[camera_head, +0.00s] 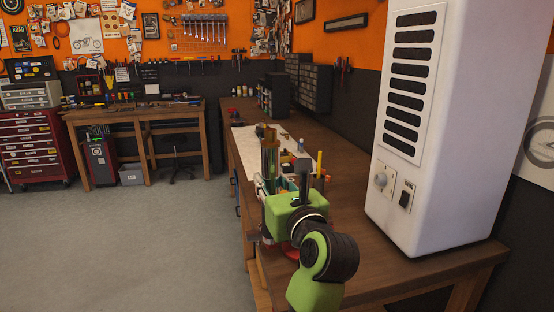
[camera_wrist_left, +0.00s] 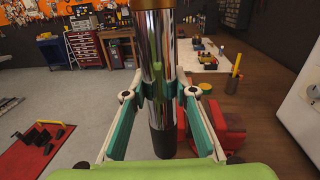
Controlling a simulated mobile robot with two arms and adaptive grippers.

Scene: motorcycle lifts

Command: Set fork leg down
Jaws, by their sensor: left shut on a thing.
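The fork leg is a long upright tube. In the left wrist view it is chrome (camera_wrist_left: 158,50) with a gold band at the top and a dark lower end. In the head view its gold upper part (camera_head: 270,158) stands above my gripper. My left gripper (camera_head: 276,188) is shut on the fork leg; its green-padded fingers (camera_wrist_left: 160,95) lie on either side of the tube. The leg is beside the near part of the long wooden workbench (camera_head: 358,222). I cannot tell whether its lower end touches anything. My right gripper is not in view.
A red vise (camera_wrist_left: 222,128) sits on the bench close to the leg. A tall white cabinet-like unit (camera_head: 440,130) stands on the bench at right. The grey floor (camera_head: 140,240) is open at left.

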